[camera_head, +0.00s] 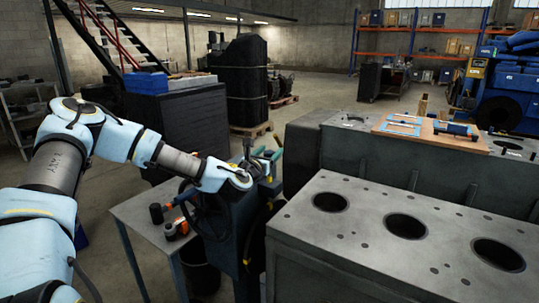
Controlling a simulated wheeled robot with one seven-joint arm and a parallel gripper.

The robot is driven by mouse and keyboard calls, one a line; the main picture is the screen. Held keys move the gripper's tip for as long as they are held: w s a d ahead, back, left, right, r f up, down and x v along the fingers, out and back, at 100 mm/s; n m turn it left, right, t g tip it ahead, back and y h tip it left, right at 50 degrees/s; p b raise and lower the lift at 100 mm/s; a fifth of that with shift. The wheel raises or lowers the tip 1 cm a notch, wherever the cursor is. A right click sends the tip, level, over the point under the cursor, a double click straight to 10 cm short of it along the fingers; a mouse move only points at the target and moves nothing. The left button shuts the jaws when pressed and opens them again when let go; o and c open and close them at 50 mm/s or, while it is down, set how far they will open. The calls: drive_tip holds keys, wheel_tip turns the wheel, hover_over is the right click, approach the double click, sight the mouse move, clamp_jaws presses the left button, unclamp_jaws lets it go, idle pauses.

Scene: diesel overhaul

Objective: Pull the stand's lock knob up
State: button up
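My arm reaches from the left edge to a dark blue stand (243,225) between the small grey table and the engine block. My gripper (264,165) is at the arm's end, over the top of this stand. It is small and dark there, mixed with dark and green parts, so I cannot tell whether its fingers are open or shut. I cannot make out the lock knob; my wrist and the clutter at the stand's top may hide it. I cannot tell whether my gripper touches the stand.
A grey table (143,213) with orange and black tools (176,229) stands left of the stand. A large engine block (340,228) with round bores fills the right foreground. Behind it, a wooden board (443,132) carries blue parts. Open floor lies beyond, toward the shelves (420,30).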

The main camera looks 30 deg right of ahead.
drive_tip(key=shift+o, duration=0.7)
drive_tip(key=shift+f, duration=0.1)
drive_tip(key=shift+s+a, duration=0.2)
drive_tip(key=shift+a, duration=0.05)
drive_tip(key=b+v, duration=0.3)
drive_tip(key=v, duration=0.7)
drive_tip(key=shift+s, duration=0.15)
